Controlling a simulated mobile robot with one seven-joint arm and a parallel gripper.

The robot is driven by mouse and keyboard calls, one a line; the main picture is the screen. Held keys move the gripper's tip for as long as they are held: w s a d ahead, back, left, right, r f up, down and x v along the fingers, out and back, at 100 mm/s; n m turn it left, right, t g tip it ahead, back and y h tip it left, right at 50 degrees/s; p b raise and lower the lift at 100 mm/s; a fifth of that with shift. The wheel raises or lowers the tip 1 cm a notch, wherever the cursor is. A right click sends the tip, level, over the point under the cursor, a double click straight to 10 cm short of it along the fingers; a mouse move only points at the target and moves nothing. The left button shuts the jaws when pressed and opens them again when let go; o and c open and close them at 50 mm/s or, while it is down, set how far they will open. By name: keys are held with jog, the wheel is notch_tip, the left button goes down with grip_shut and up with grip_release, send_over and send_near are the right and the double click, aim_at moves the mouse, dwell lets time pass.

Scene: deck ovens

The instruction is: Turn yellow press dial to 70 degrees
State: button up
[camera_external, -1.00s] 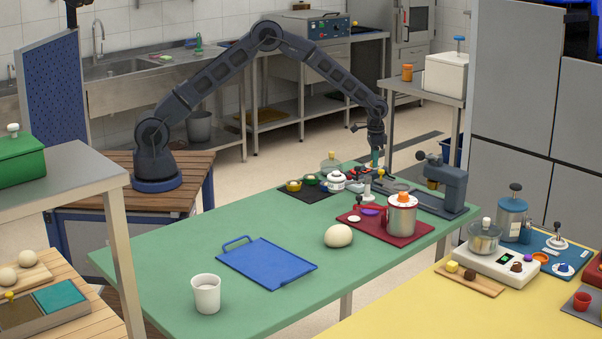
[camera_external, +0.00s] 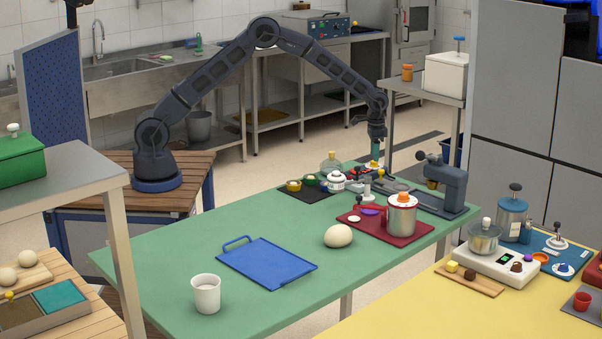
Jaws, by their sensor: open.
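My gripper (camera_external: 375,157) hangs from my dark arm over the far edge of the green table, pointing down. It is open, with teal parts at its end. A small yellow piece (camera_external: 374,164) shows just below the fingertips; it may be the yellow press dial, but it is too small to read a mark or angle. The fingers seem a little above it, though I cannot tell contact for sure. The grey-blue press (camera_external: 455,188) stands to the right on the table.
A white pot (camera_external: 336,181), a dark mat (camera_external: 305,194) with small bowls and a steel canister (camera_external: 401,218) on a red tray (camera_external: 425,233) crowd the far end. A dough ball (camera_external: 338,236) and blue tray (camera_external: 266,262) lie nearer, with clear green table around them.

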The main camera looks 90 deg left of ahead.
notch_tip(320, 180, up, 8)
dwell(0.4)
jog(key=s+d+r+t, duration=0.1)
jog(key=s+d+r, duration=0.5)
jog(key=s+r, duration=0.65)
jog(key=s+d+r+t, duration=0.1)
jog(key=s+d+r, duration=0.4)
jog(key=s+r, duration=0.75)
jog(key=s+d+f+t, duration=0.1)
jog(key=s+d, duration=0.1)
jog(key=s, duration=1.5)
jog(key=s+d+f+m+t, duration=0.1)
jog(key=s+d, duration=0.2)
jog(key=s, duration=1.4)
jog(key=shift+d+f+t, duration=0.25)
jog(key=shift+d+t, duration=0.05)
jog(key=shift+d, duration=0.05)
